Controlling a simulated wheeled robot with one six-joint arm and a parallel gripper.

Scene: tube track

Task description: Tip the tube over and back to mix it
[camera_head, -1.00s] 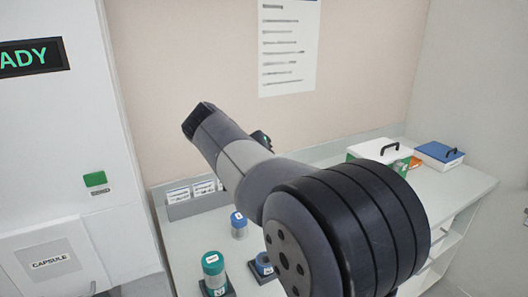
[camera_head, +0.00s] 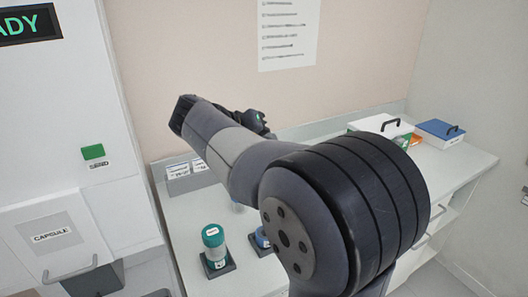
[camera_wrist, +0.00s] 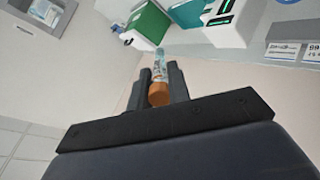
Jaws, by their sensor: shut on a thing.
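In the wrist view my gripper (camera_wrist: 159,76) is shut on a small tube (camera_wrist: 159,63). The tube has an orange cap (camera_wrist: 158,95) and a clear, bluish body. Its cap lies nearer the palm and its body points away, out past the fingertips. The wrist picture is strongly turned, so I cannot tell the tube's exact tilt. In the head view my arm hides the tube, and only a dark part that may be my gripper (camera_head: 256,121) shows behind the wrist.
A teal-capped container (camera_head: 213,240) stands in a dark holder on the counter (camera_head: 190,215). A blue item (camera_head: 262,238) is partly hidden by my arm. A white box (camera_head: 381,127) and a blue-lidded box (camera_head: 440,132) stand at the back right. A white machine (camera_head: 70,150) stands at left.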

